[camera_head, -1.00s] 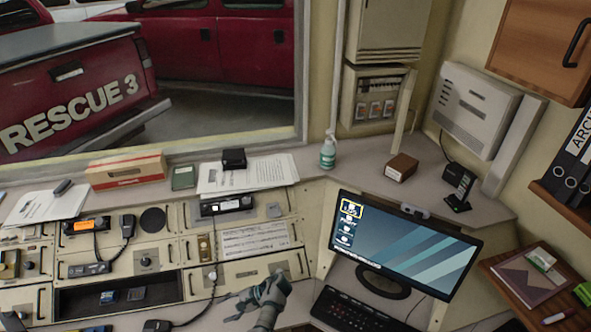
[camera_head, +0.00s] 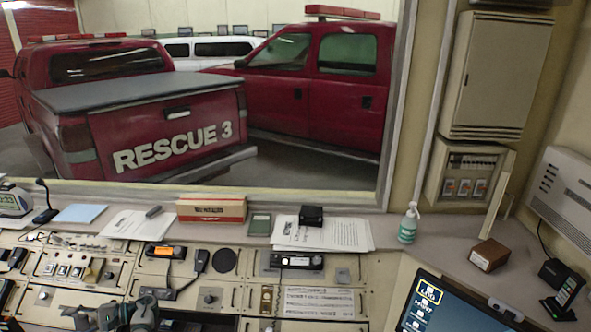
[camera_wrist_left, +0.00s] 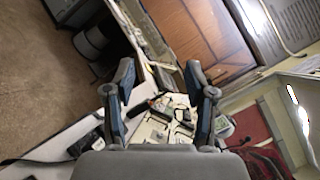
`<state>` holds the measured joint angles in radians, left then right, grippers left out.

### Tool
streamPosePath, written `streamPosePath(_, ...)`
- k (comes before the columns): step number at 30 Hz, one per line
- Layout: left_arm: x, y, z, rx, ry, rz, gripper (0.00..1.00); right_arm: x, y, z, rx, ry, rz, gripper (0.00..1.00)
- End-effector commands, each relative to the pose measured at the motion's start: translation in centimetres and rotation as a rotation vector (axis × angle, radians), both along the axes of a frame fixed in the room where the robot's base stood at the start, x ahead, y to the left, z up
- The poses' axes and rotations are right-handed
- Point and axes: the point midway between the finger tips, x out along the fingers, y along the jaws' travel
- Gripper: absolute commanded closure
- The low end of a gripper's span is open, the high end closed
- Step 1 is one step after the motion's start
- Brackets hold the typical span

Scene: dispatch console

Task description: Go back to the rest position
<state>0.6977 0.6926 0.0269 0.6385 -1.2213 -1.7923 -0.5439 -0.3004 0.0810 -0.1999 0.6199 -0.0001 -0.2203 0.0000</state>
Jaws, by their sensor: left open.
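My left gripper (camera_head: 112,315) shows at the bottom left edge of the head view, in front of the console's lower left panels; only its upper part is in the picture. In the left wrist view my left gripper (camera_wrist_left: 158,78) has its two fingers spread apart with nothing between them. It seems to hang clear of any object. My right gripper is not in the head view now.
The console (camera_head: 215,290) with radios and switches runs along the front. On the ledge behind are a red-and-white box (camera_head: 212,209), papers (camera_head: 345,233), a spray bottle (camera_head: 408,225) and a brown box (camera_head: 489,255). A monitor (camera_head: 440,305) stands at the lower right.

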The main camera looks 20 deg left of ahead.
Motion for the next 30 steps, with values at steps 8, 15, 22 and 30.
streamPosePath(8,-9.0,6.9,11.2,0.193,0.001,0.156,0.45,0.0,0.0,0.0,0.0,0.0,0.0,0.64)
streamPosePath(15,-8.2,12.5,1.5,0.029,0.044,-0.19,0.45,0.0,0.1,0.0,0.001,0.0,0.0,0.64)
streamPosePath(22,-9.4,15.0,-14.7,-0.283,-0.045,-0.56,0.45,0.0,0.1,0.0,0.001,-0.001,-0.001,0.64)
streamPosePath(30,-16.0,11.6,-30.4,-0.652,-0.323,-0.788,0.45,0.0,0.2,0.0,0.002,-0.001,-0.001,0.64)
